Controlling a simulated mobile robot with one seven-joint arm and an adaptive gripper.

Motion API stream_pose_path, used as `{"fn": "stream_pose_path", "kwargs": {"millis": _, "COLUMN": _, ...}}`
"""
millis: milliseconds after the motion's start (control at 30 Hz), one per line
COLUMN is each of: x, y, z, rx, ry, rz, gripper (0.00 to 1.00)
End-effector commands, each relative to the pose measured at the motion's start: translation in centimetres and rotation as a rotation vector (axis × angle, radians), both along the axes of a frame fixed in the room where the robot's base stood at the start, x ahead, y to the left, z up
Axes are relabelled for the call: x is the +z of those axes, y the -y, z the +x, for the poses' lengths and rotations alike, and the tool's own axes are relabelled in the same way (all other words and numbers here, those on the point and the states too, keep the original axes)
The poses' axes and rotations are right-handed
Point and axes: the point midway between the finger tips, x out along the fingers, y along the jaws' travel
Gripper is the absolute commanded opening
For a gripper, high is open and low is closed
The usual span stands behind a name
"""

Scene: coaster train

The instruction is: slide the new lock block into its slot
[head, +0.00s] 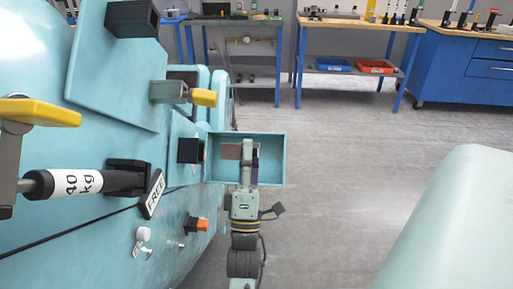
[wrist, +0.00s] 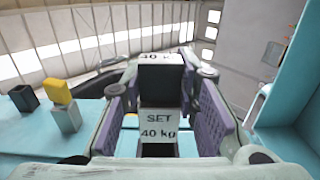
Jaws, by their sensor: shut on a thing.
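My gripper (wrist: 160,110) has purple pads and is shut on a black block (wrist: 160,76) with white labels, one reading "SET 40 kg". I take this to be the lock block. In the head view, my gripper (head: 248,155) is at the open teal box (head: 277,180), its tip overlapping the box's inside. The held block is mostly hidden there. A black square piece (head: 190,151) sits on the teal panel just left of the box. I cannot tell which opening is the slot.
A handle labelled "40 kg" (head: 80,183) and a "FREE" tag (head: 153,194) are on the teal machine at left. Yellow-ended levers (head: 204,97) stick out above. A pale green rounded surface (head: 455,220) stands at right. Open floor (head: 340,150) lies between.

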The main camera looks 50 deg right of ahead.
Motion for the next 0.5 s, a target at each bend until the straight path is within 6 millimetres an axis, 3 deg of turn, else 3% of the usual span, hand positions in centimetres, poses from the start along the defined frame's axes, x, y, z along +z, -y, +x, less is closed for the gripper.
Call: {"fn": "stream_pose_path", "kwargs": {"millis": 500, "x": 0.1, "y": -2.3, "z": 2.6, "rx": 0.001, "ry": 0.000, "rz": 0.001, "gripper": 0.00}}
